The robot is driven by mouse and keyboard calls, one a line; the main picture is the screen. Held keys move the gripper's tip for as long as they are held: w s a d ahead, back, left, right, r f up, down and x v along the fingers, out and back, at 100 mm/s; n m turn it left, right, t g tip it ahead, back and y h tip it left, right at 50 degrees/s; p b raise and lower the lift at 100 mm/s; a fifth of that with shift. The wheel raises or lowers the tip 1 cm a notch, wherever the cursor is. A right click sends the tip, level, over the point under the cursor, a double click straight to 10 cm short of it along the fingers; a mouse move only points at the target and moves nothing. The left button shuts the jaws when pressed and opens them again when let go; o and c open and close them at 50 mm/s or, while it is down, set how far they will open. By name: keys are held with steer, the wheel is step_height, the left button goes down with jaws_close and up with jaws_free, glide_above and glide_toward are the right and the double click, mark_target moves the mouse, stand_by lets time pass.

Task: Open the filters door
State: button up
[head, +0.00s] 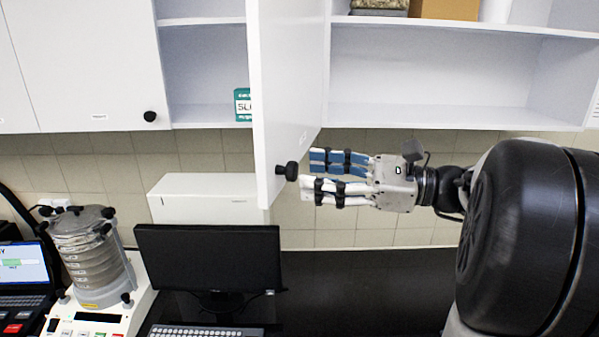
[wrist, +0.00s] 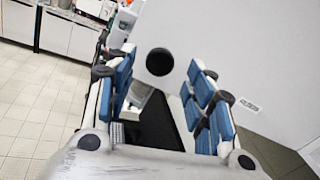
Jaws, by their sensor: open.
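A white wall-cabinet door (head: 290,90) stands swung out from the cabinet, edge toward the head camera. Its small label is too small to read, so I cannot tell from lettering that it is the filters door. A round black knob (head: 291,171) sits near its lower edge. My gripper (head: 311,173) is open just right of the knob, fingers pointing left at it. In the wrist view, the knob (wrist: 159,61) shows in the gap between the blue-padded fingers, against the white door panel (wrist: 235,60). The fingers hold nothing.
The shelf (head: 430,115) right of the door is open and mostly empty. A closed white door (head: 85,65) with a black knob is at left. Below are a monitor (head: 210,262), a sieve shaker (head: 90,255) and a white box (head: 205,200). The dark counter (head: 370,285) at right is clear.

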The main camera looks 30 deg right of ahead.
steer(key=v, duration=0.7)
steer(key=shift+s+d, duration=0.2)
steer(key=shift+s, duration=0.05)
